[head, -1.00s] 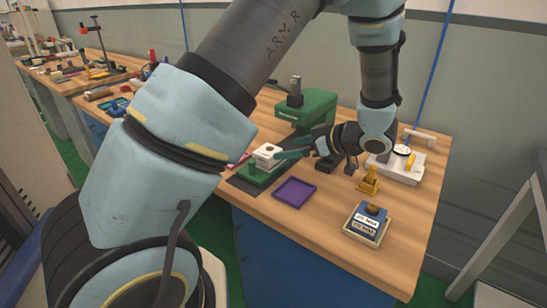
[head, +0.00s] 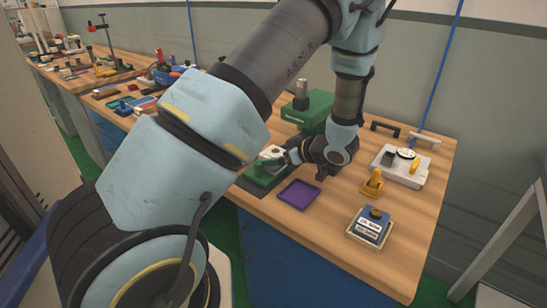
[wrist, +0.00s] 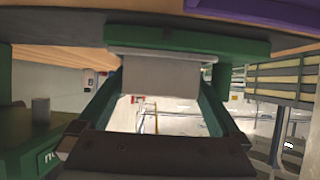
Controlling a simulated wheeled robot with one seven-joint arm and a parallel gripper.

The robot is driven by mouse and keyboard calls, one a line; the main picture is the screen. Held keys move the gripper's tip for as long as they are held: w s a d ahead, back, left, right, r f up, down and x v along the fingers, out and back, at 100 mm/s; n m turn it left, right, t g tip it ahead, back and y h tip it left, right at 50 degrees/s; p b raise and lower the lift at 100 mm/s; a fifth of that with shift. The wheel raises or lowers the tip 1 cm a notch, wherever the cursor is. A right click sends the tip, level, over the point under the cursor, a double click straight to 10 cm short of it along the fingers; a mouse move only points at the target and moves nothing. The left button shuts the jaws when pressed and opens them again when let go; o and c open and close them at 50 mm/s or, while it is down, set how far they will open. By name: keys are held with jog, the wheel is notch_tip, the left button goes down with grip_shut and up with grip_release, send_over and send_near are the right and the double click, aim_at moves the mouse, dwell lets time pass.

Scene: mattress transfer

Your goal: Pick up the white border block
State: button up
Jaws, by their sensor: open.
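The white border block (head: 271,153) sits on a green fixture (head: 262,176) on the wooden bench in the head view. The wrist view shows a pale block (wrist: 160,73) directly ahead, between the two green fingers, against a green bar. My gripper (head: 283,158) is open at the right side of the block, with its fingers partly overlapping it in the head view. In the wrist view my gripper (wrist: 165,88) has one finger near each side of the block. I cannot tell whether either finger touches it.
A green machine (head: 308,111) stands behind. A yellow holder (head: 373,183), a blue-topped box (head: 370,226) and a white device (head: 417,166) are to the right.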

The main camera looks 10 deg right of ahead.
jog(key=shift+c, duration=0.2)
jog(key=c, duration=1.1)
